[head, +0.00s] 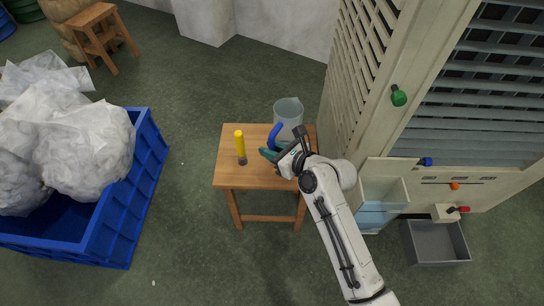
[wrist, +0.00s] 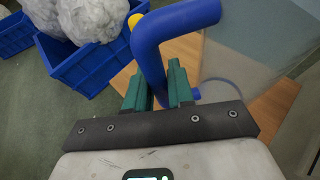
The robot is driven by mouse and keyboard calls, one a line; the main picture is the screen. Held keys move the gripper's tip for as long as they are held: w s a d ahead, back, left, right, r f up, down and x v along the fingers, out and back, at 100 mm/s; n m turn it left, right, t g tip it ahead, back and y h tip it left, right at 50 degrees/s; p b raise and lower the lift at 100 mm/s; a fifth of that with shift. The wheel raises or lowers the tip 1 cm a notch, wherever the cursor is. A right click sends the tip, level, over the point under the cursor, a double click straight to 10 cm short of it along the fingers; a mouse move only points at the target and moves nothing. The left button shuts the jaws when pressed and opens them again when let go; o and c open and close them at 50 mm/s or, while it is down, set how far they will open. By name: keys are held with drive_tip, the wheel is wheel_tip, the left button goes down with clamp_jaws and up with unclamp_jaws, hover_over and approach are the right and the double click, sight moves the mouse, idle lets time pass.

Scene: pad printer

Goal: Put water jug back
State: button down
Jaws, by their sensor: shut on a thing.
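The water jug (head: 289,112) is a clear grey container with a blue handle. It is upright at the back of a small wooden table (head: 231,176). In the wrist view the blue handle (wrist: 152,50) is large and passes between the green fingers of my gripper (wrist: 160,88). My gripper (head: 270,150) is shut on the handle, at the jug's near side. The jug's clear body (wrist: 245,45) fills the right of the wrist view. My gripper and arm hide part of the jug's base, so I cannot tell whether it touches the table.
A yellow-handled tool (head: 239,142) stands on the table's left. The large beige machine (head: 365,85) is close on the right, with a clear tank (head: 383,192) holding bluish water and a grey bin (head: 436,243). A blue crate of bags (head: 119,215) is at left. Floor between is clear.

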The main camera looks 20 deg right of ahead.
drive_tip(key=shift+f+b, duration=0.4)
drive_tip(key=shift+f, duration=0.95)
drive_tip(key=c, duration=1)
unclamp_jaws()
drive_tip(key=shift+f, duration=0.1)
